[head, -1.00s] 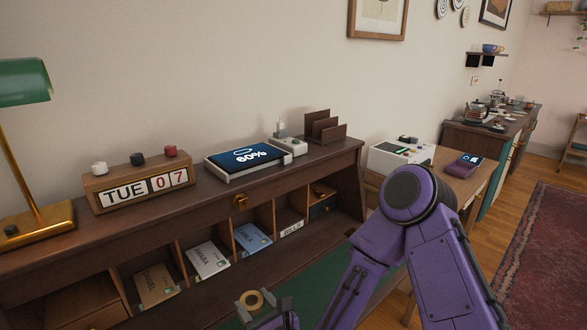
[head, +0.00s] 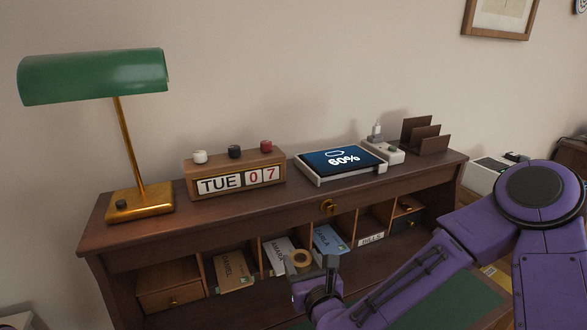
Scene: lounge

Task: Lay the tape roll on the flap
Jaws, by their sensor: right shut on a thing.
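The tape roll (head: 301,258) is a small tan ring. My right gripper (head: 311,266) is shut on it and holds it up in front of the desk's pigeonholes, near the white envelope (head: 279,254). The flap (head: 462,302) is the desk's lowered writing surface with a green top. Its right part shows below my right arm, and much of the rest is hidden by the arm or cut off by the frame's lower edge. My left gripper is out of view.
Pigeonholes hold a brown envelope (head: 234,272) and a blue envelope (head: 329,240). On the desk top stand a green lamp (head: 95,77), a calendar block (head: 236,177), a tablet (head: 343,160) and a dark letter rack (head: 425,136). The visible right part of the flap is bare.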

